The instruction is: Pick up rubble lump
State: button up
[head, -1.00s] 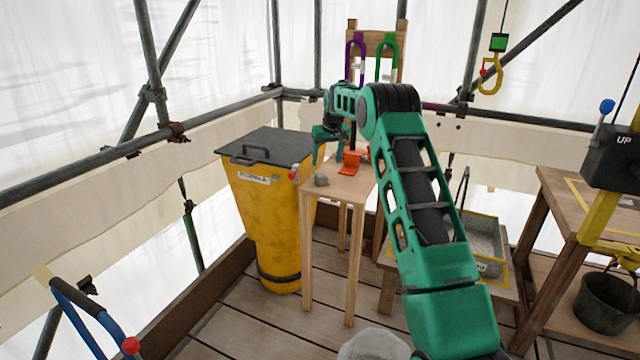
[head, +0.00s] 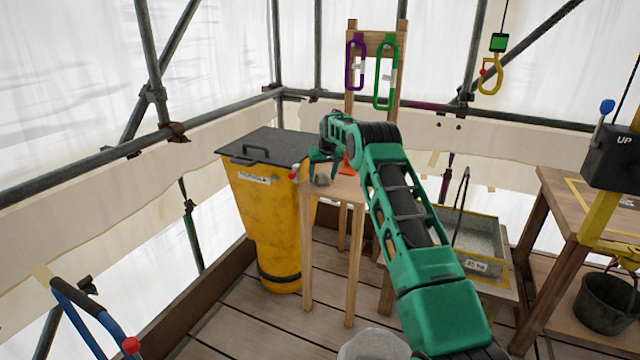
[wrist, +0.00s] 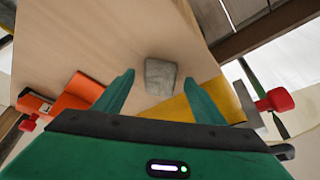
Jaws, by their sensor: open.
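The rubble lump (head: 322,180) is a small grey block near the front left corner of a small wooden table (head: 336,190). In the wrist view the lump (wrist: 160,76) lies on the pale wood tabletop, just beyond and between my fingertips. My gripper (wrist: 162,92) is open and empty, its two green fingers on either side of the line to the lump and apart from it. In the head view my gripper (head: 323,166) is just above the lump and points down at it.
A yellow bin (head: 266,220) with a dark lid (head: 275,145) stands against the table's left side. An orange object (wrist: 74,97) lies on the tabletop. A rack (head: 376,75) with purple and green loops stands behind. A tray (head: 470,240) sits to the right.

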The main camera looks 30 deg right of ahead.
jog(key=shift+w+f, duration=0.2)
jog(key=shift+f, duration=0.3)
jog(key=c, duration=1.3)
jog(key=shift+r, duration=0.15)
